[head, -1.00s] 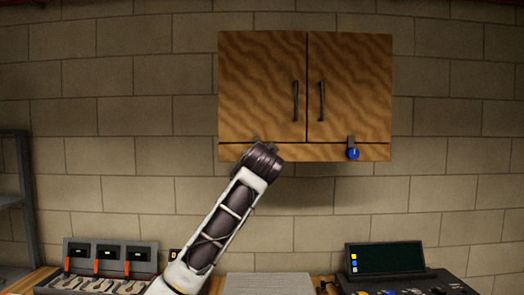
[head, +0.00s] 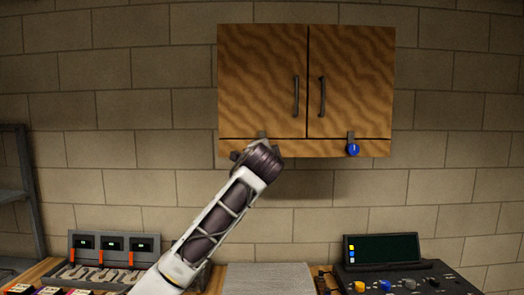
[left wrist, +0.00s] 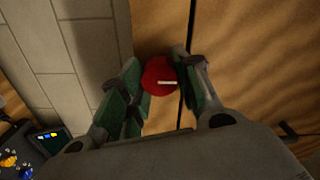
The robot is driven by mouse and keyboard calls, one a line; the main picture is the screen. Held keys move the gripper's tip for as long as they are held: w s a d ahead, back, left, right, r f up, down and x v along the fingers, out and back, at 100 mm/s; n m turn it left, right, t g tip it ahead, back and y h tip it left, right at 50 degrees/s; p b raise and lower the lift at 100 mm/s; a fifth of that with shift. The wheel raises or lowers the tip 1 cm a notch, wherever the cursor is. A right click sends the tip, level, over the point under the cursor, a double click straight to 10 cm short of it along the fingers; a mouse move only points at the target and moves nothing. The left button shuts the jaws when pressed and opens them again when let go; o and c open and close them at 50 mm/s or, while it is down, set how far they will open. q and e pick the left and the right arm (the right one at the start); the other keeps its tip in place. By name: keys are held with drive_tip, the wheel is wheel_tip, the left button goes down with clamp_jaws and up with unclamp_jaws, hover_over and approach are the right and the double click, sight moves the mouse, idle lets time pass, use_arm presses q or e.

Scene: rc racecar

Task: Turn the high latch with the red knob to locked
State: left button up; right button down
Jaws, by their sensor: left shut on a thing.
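The wooden cabinet (head: 262,80) hangs on the wall with both doors shut. The red knob (left wrist: 158,74) shows in the left wrist view, beside the seam between the door and the bottom rail. A white mark on it lies across the seam's direction. My left gripper (left wrist: 157,78) is shut on the red knob, one finger on each side. In the head view my left wrist and gripper (head: 252,158) hide the knob; only a grey latch piece (head: 263,134) shows above them. My right gripper is in neither view.
A second latch with a blue knob (head: 353,149) sits on the rail under the right door. Two dark door handles (head: 296,96) stick out above. Below are a control console (head: 395,280) and a charger-like unit (head: 112,262) on the bench. The wall beside the cabinet is clear.

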use_arm(q)
drive_tip(key=shift+f, duration=0.1)
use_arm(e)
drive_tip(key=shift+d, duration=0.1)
use_arm(q)
drive_tip(key=o, duration=1)
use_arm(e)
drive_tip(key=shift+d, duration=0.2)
use_arm(q)
drive_tip(key=shift+s, duration=0.15)
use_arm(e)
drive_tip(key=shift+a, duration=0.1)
use_arm(q)
drive_tip(key=shift+s, duration=5.8)
